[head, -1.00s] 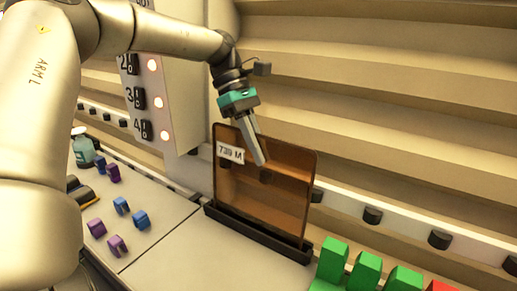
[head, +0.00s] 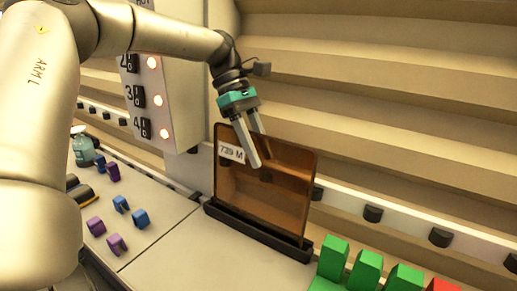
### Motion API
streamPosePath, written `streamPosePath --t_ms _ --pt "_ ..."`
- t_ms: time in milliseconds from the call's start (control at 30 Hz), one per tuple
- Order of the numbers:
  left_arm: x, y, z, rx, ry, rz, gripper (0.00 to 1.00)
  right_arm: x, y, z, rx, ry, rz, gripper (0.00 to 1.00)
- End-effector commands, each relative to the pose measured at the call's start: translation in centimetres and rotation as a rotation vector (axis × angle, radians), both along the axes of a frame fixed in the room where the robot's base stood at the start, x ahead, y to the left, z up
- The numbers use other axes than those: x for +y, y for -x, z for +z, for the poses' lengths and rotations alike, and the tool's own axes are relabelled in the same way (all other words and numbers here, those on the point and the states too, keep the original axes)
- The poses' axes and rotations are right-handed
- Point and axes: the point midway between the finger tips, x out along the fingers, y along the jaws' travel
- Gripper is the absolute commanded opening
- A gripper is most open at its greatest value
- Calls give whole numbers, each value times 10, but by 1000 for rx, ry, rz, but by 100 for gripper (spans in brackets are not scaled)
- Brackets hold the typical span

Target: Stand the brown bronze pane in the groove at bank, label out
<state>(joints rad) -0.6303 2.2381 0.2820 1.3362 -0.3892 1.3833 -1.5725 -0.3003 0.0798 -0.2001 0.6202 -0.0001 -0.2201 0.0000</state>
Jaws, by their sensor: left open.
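The brown bronze pane (head: 270,203) stands nearly upright in a dark grooved base (head: 255,236) on the pale bench. My left gripper (head: 258,164) is open at the pane's top edge, next to the label. One finger hangs in front of the pane and the other appears behind or at the top edge. No gap between the pane's lower edge and the base is visible. My right gripper is not in view.
Green blocks (head: 363,270) and a red block (head: 442,286) stand at the lower right. Blue and purple clips (head: 122,204) and a bottle (head: 83,148) are at left. Bench front of the base is clear.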

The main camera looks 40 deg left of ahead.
Motion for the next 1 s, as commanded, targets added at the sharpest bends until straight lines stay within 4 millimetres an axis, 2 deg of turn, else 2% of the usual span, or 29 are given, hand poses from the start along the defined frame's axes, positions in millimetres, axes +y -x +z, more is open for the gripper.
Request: streamPosePath --t_ms 100,233,500,700,1000 --pt "1 1 -2 5 -2 0 42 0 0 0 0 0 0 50" --pt "6 -1 6 1 -2 2 42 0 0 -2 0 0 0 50" --pt "25 -2 41 -1 -1 3 42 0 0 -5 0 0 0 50" --pt "35 -3 58 0 -2 1 42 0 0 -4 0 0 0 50" --pt "38 -3 65 0 0 0 42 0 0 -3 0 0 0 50"
